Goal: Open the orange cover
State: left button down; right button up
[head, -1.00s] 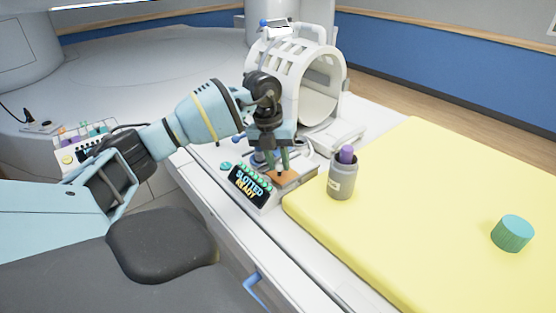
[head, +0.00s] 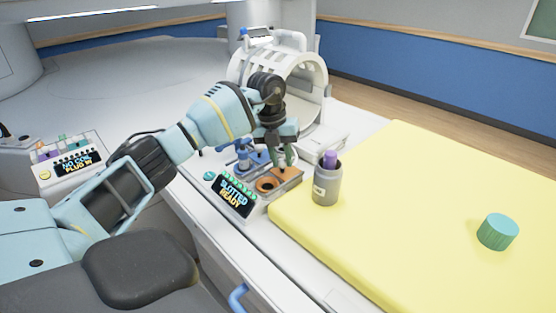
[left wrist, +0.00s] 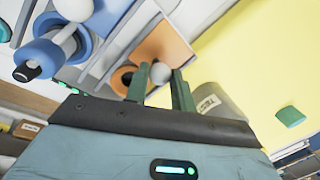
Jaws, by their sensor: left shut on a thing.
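The orange cover (head: 290,174) is a flat plate on the console beside the yellow mat. In the left wrist view the orange cover (left wrist: 168,42) lies just beyond my fingertips. My left gripper (head: 281,160) reaches down onto it from above. In the left wrist view my left gripper (left wrist: 159,72) has its two green fingers shut on a pale round knob (left wrist: 160,72) at the cover. An orange-rimmed dark round opening (head: 267,185) shows uncovered beside the cover. It also shows in the left wrist view (left wrist: 122,79), partly behind a finger. My right gripper is not in view.
A display reading "SLOTTED READY" (head: 237,194) stands in front. A blue socket (head: 247,158) is just left of the gripper. A grey cup (head: 327,186) with a purple item stands close on the right. A white ring-shaped scanner (head: 315,92) rises behind. The yellow mat (head: 400,220) is mostly clear.

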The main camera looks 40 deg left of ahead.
aim_at(276, 171)
pick_arm(q)
jog(key=c, duration=1.2)
grip_release()
jog(key=shift+s+a+r, duration=0.15)
jog(key=shift+a+r, duration=0.1)
jog(key=shift+r, duration=1.05)
jog(key=shift+s+a+r, duration=0.1)
jog(key=shift+a+r, duration=0.1)
jog(key=shift+r, duration=1.1)
jog(key=shift+s+a+r, duration=0.15)
jog(key=shift+a+r, duration=0.1)
jog(key=shift+r, duration=1.05)
